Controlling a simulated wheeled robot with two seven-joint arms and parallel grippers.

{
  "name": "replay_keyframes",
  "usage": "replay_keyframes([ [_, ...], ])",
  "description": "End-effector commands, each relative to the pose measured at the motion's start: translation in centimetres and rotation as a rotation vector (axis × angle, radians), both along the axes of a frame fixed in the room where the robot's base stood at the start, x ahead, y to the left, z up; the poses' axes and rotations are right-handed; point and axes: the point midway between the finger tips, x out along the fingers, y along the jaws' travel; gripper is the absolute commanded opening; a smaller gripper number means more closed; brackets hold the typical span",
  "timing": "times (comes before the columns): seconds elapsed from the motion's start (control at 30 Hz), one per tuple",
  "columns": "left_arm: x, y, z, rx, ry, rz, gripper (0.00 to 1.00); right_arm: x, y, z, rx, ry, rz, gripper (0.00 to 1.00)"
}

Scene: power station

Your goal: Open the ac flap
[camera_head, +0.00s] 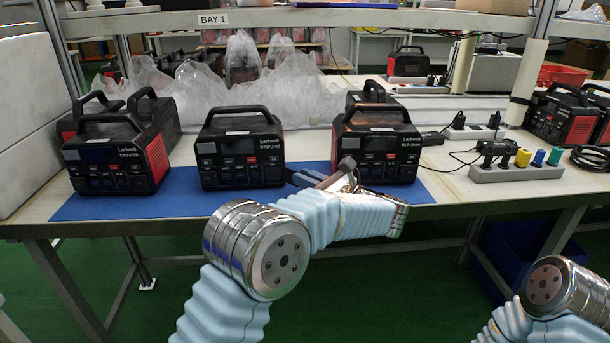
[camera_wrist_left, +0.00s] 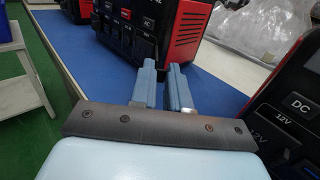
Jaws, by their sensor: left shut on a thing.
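Three power stations with black fronts and red sides stand in a front row: left (camera_head: 115,155), middle (camera_head: 240,147) and right (camera_head: 375,142). My left gripper (camera_head: 303,178) reaches leftward past the right station's front toward the gap beside the middle one. In the left wrist view, its two blue-grey fingers (camera_wrist_left: 163,78) point at the middle station's lower front corner (camera_wrist_left: 165,52). A panel marked AC (camera_wrist_left: 148,46) shows there. The right station (camera_wrist_left: 295,110), marked DC and 12V, is close at right. The held thing cannot be made out. My right gripper is out of view.
The stations stand on a blue mat (camera_head: 145,206) on a pale workbench. Clear plastic bags (camera_head: 205,95) lie behind. A power strip with coloured plugs (camera_head: 515,172) and more stations (camera_head: 565,117) are at right. The mat's front strip is bare.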

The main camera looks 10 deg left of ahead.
Motion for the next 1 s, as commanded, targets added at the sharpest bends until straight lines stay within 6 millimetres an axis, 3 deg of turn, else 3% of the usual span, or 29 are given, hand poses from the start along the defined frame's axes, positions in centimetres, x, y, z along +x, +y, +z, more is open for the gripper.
replay_keyframes([
  [0.47, 0.12, 0.04, 0.13, 0.001, -0.003, 0.015, 0.0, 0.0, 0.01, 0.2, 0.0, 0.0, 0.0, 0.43],
  [0.5, 0.11, 0.04, 0.13, 0.001, -0.003, 0.015, 0.19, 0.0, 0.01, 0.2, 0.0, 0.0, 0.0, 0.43],
  [0.63, 0.11, 0.04, 0.11, 0.001, -0.003, 0.015, 0.38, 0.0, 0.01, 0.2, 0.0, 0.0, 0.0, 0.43],
  [1.0, -0.18, -0.63, -0.01, 0.0, -0.001, 0.013, 0.38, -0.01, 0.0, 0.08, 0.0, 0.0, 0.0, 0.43],
])
